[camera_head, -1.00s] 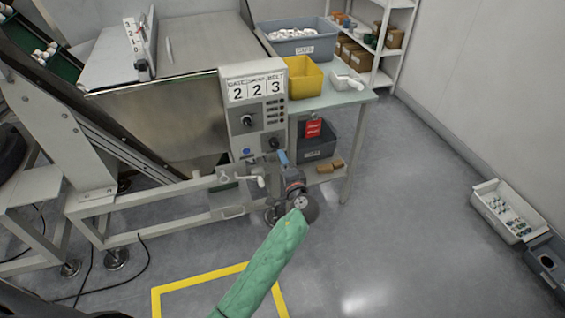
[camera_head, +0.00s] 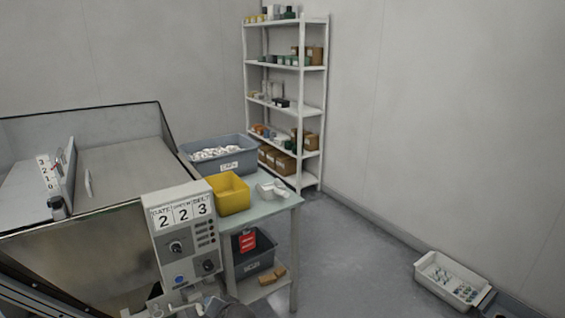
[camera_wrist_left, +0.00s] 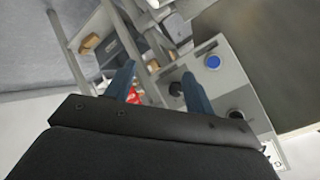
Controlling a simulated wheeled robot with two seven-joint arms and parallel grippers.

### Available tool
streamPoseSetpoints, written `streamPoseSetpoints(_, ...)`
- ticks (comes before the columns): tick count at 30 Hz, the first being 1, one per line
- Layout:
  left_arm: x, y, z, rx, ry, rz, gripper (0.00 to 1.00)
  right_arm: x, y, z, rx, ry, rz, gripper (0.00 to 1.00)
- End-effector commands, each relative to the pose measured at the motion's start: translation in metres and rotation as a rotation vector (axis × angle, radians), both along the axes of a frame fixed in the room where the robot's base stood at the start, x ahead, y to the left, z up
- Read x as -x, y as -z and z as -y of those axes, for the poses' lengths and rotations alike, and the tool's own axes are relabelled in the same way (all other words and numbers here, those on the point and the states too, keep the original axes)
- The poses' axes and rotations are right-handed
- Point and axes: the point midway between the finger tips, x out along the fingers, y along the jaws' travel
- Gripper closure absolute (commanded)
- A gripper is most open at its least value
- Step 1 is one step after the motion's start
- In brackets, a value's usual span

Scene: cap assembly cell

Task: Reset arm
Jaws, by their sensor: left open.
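My left gripper (camera_wrist_left: 158,88) shows in the left wrist view with its two blue-grey fingers apart and nothing between them. Beyond the fingers are the control box (camera_wrist_left: 215,75) with its blue button (camera_wrist_left: 212,61) and dark knobs. I cannot tell how far the fingers are from the box. In the head view the control box (camera_head: 182,238) stands at the lower left, with number cards reading 2, 2, 3. My right gripper is out of sight.
A side table (camera_head: 270,205) carries a yellow bin (camera_head: 232,196) and a grey tub of caps (camera_head: 215,142). A white shelf rack (camera_head: 313,105) stands behind. A white tray (camera_head: 452,292) lies on the right floor.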

Motion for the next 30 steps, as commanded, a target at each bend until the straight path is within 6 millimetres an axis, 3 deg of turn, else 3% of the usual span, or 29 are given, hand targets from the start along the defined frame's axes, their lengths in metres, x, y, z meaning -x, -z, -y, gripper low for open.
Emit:
streamPoseSetpoints(5, 0.067, -0.006, 0.024, 0.297, 0.038, -0.131, 0.46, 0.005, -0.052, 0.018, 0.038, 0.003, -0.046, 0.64)
streamPoseSetpoints(9, 0.134, -0.012, 0.043, 0.488, 0.086, -0.251, 0.46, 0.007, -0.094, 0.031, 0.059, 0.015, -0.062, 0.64)
streamPoseSetpoints(18, 0.250, -0.023, 0.056, 0.673, 0.132, -0.403, 0.46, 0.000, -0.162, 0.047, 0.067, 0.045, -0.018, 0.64)
streamPoseSetpoints(24, 0.315, -0.009, 0.047, 0.682, 0.083, -0.501, 0.46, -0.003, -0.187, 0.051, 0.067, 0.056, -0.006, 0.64)
streamPoseSetpoints(30, 0.360, 0.006, 0.046, 0.685, 0.052, -0.582, 0.46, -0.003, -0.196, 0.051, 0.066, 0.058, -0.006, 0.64)
